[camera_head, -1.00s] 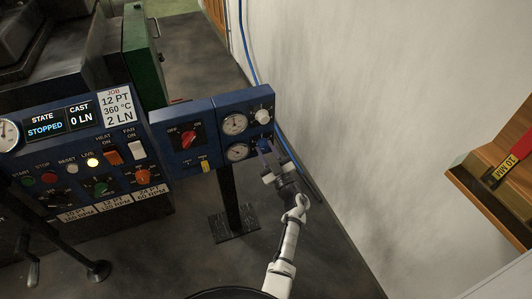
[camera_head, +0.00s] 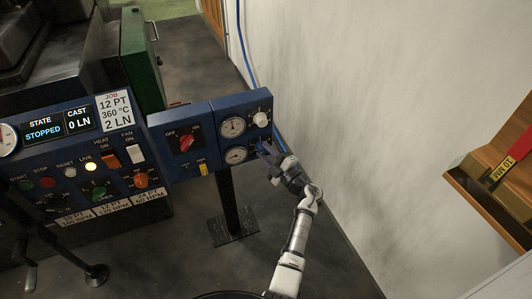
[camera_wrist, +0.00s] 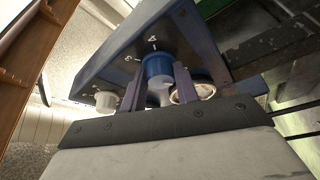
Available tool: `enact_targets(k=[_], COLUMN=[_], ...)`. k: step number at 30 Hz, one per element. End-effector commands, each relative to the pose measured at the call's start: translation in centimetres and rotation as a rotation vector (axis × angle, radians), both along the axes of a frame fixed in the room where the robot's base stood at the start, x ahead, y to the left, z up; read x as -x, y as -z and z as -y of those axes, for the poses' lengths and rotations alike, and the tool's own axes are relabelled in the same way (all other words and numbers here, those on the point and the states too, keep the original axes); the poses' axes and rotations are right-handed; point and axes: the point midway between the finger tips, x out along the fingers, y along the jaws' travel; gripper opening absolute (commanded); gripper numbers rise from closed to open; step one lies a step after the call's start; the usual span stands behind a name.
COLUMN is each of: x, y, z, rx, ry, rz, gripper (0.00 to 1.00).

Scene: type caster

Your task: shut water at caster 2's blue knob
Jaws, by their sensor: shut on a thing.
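The blue knob (camera_wrist: 157,66) sits on the lower part of the blue gauge panel, with numbers around it in the wrist view. My gripper (camera_wrist: 159,90) has one finger on each side of the knob and is shut on it. In the head view my gripper (camera_head: 264,149) reaches the panel's right edge from the lower right, and its fingers hide most of the knob. A white knob (camera_head: 260,119) is above it on the same panel; it also shows in the wrist view (camera_wrist: 106,101). Two round gauges (camera_head: 232,127) are to the left.
The display on the caster reads STOPPED (camera_head: 44,130). A pale wall (camera_head: 380,120) stands close on the right, with a wooden shelf (camera_head: 490,200) on it.

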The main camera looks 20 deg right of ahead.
Motion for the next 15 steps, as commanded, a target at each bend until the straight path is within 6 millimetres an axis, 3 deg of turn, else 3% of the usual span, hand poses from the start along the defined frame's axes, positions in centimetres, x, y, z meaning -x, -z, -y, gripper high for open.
enact_targets(k=[15], x=[0.03], y=[0.05], z=[-0.06], rx=[0.034], ry=[-0.002], rz=[0.001], gripper=[0.08])
